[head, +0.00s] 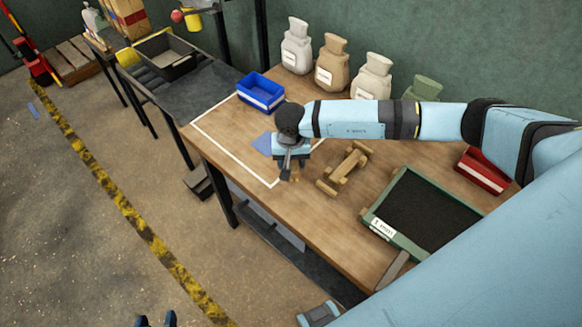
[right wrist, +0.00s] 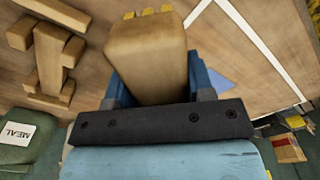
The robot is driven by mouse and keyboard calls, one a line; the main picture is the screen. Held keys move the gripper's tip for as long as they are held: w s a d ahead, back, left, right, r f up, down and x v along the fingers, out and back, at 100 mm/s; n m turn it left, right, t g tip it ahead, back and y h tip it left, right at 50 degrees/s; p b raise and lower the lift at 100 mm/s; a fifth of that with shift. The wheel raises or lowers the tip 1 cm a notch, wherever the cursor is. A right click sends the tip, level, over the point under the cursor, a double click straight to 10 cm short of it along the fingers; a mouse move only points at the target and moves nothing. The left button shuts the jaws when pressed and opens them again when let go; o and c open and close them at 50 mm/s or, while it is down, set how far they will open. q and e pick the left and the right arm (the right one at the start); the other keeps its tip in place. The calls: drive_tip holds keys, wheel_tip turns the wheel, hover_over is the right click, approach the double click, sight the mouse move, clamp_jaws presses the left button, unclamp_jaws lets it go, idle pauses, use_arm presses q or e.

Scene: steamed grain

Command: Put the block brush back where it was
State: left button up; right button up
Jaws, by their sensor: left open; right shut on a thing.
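My right gripper (head: 287,172) reaches down over the workbench, shut on a wooden block brush. In the right wrist view the brush (right wrist: 147,58) is a tan block between the blue fingers of my right gripper (right wrist: 158,88), with yellow bristle tufts at its far end. In the head view the arm mostly hides the brush. A wooden stand (head: 345,168) with crossbars lies on the bench just right of the gripper, apart from it, with nothing seen on it. My left gripper (head: 156,320) shows only two dark fingertips, apart, at the bottom edge, away from the bench.
A white outline (head: 232,152) marks the bench's left part, with a blue triangular piece (head: 263,143) inside. A blue bin (head: 260,93) and several sacks (head: 332,64) stand behind. A green-framed tray (head: 385,232) and a red bin (head: 484,172) stand to the right.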

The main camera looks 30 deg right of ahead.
wheel_tip(320, 180, down, 4)
drive_tip(key=shift+r, duration=0.2)
drive_tip(key=shift+f, duration=0.15)
drive_tip(key=shift+f, duration=0.1)
drive_tip(key=shift+f, duration=0.15)
drive_tip(key=o, duration=1.3)
drive_tip(key=shift+o, duration=0.2)
drive_tip(key=shift+r, duration=0.2)
